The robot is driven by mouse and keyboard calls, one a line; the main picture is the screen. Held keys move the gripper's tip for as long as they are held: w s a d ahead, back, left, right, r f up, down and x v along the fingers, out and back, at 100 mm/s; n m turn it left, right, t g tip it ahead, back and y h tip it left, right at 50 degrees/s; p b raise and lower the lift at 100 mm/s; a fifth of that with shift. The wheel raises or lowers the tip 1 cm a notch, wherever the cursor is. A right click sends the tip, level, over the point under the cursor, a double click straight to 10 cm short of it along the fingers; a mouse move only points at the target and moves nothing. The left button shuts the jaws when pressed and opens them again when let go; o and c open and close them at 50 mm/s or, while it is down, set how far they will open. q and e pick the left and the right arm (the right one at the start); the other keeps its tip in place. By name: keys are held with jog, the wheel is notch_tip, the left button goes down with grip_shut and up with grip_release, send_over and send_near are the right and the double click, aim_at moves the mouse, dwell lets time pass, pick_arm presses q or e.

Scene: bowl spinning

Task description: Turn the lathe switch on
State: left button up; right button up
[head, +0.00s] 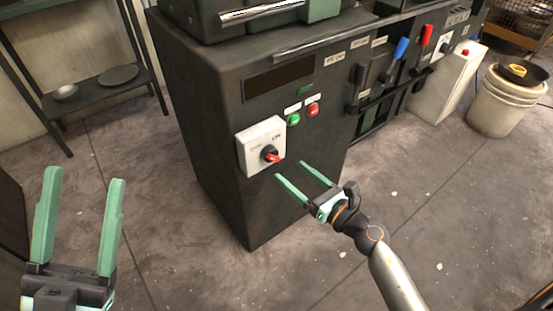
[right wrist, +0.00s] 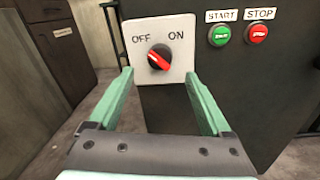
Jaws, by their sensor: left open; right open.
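The lathe switch is a white plate (head: 262,136) on the front of the dark lathe cabinet (head: 205,110). Its rotary knob (head: 269,153) is dark with a red bar. In the right wrist view the knob (right wrist: 158,57) sits below OFF and ON labels. Its red bar slants from upper left, on the OFF side, to lower right. My right gripper (head: 290,169) is open and empty, just below and in front of the switch. In the right wrist view its fingers (right wrist: 160,73) reach toward either side of the plate's lower part. My left gripper (head: 85,176) is open and empty, far left.
A green START button (head: 293,119) and a red STOP button (head: 313,110) sit right of the switch. Levers with blue (head: 402,48) and red (head: 427,34) handles are further right. A shelf (head: 100,82) stands at the left and a bucket (head: 505,105) at the right. The floor in front is clear.

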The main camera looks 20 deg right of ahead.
aim_at(276, 159)
pick_arm(q)
jog(key=shift+f, duration=0.25)
pick_arm(e)
jog(key=x, duration=0.7)
jog(key=shift+c, duration=0.4)
grip_shut()
